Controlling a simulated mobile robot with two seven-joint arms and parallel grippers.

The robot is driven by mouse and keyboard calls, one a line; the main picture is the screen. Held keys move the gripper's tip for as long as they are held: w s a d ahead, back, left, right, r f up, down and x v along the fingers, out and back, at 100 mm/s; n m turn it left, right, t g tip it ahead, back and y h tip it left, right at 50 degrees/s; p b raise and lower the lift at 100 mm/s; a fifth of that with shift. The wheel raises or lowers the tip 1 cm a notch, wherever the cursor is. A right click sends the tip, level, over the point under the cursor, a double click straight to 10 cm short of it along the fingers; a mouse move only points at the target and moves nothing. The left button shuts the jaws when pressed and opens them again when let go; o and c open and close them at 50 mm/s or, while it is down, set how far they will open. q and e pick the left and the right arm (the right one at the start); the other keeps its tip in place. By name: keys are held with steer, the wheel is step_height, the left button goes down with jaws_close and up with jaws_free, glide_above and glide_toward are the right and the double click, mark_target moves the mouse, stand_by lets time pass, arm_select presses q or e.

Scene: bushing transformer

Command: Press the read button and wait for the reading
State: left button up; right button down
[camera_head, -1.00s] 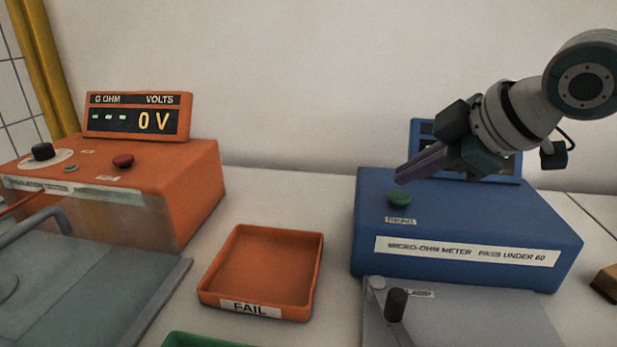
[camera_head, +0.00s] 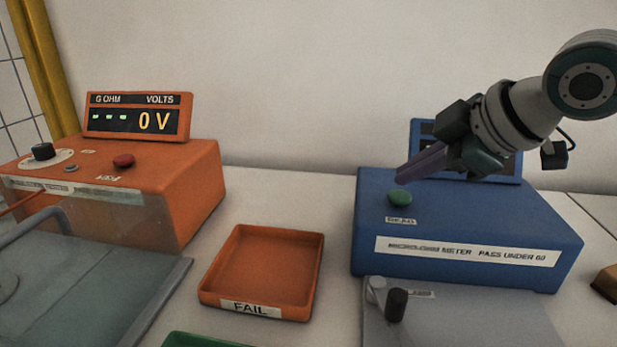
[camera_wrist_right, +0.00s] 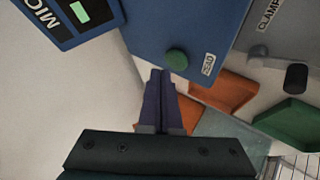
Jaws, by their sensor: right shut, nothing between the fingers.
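The blue micro-ohm meter (camera_head: 470,225) stands on the right of the table. Its green read button (camera_head: 399,197) is on the top near the left front corner, above a READ label. My right gripper (camera_head: 402,178) is shut and empty, its fingertips close above and behind the button in the head view. In the right wrist view the shut fingertips (camera_wrist_right: 161,73) appear just short of the green button (camera_wrist_right: 176,59); I cannot tell whether they touch it. The meter's display (camera_head: 425,128) is mostly hidden behind my right gripper. In the wrist view a green patch (camera_wrist_right: 79,11) shows on it.
An orange tester (camera_head: 170,190) showing 0 V stands on the left. An orange FAIL tray (camera_head: 262,310) lies between the two devices. A grey clamp plate (camera_head: 460,320) with a dark knob (camera_head: 396,304) sits in front of the meter. A green tray (camera_wrist_right: 290,120) is nearby.

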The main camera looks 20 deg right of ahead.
steer(key=shift+f, duration=0.2)
steer(key=shift+f, duration=0.25)
stand_by(0.3)
steer(key=shift+f, duration=0.55)
steer(key=shift+r, duration=0.1)
stand_by(0.5)
steer(key=shift+r+p, duration=0.85)
steer(key=shift+p, duration=0.2)
